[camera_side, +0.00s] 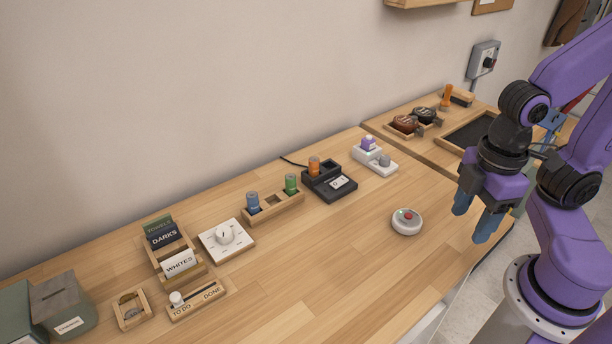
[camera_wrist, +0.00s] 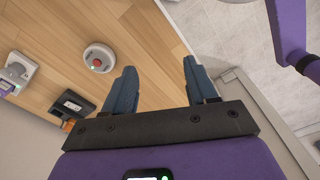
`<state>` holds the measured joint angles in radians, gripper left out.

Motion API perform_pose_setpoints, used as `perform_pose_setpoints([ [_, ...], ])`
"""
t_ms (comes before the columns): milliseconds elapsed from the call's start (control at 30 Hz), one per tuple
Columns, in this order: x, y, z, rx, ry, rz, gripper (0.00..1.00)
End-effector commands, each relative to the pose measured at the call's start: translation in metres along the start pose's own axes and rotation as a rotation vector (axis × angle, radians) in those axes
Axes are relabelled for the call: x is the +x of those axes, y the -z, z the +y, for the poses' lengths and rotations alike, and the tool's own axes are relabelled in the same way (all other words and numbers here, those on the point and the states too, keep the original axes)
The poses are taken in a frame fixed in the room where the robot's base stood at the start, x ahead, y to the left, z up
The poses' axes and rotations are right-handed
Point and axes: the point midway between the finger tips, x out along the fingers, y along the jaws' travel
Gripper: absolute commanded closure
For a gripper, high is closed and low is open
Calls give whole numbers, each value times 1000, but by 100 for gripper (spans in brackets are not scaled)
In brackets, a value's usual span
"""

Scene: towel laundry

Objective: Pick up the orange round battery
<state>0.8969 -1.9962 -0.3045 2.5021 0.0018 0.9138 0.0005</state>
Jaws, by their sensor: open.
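The orange round battery (camera_side: 314,164) stands upright in a black charger (camera_side: 331,187) on the wooden table, near the wall. In the wrist view the charger (camera_wrist: 71,107) shows at the left, and an orange part (camera_wrist: 68,126) is just visible at its lower end. My gripper (camera_side: 474,222) is open and empty at the right of the side view, near the table's front edge, well away from the battery. Its blue fingers also show in the wrist view (camera_wrist: 160,88), apart, with floor and table edge behind them.
A wooden holder (camera_side: 273,209) with blue and green batteries stands left of the charger. A white device with a purple top (camera_side: 374,160) stands to its right. A round white button (camera_side: 406,221) lies between charger and gripper. The table's front middle is clear.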

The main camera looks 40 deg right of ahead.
Motion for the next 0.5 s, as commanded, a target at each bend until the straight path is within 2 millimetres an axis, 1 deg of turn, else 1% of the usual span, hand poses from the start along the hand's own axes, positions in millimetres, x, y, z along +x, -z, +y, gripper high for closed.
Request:
perform_pose_setpoints([
  [133,-1,4,2,22,0,0,43],
  [233,-5,16,9,98,-1,-1,43],
  [367,-15,45,28,290,-4,-2,43],
  [500,-26,79,55,537,-7,-5,43],
])
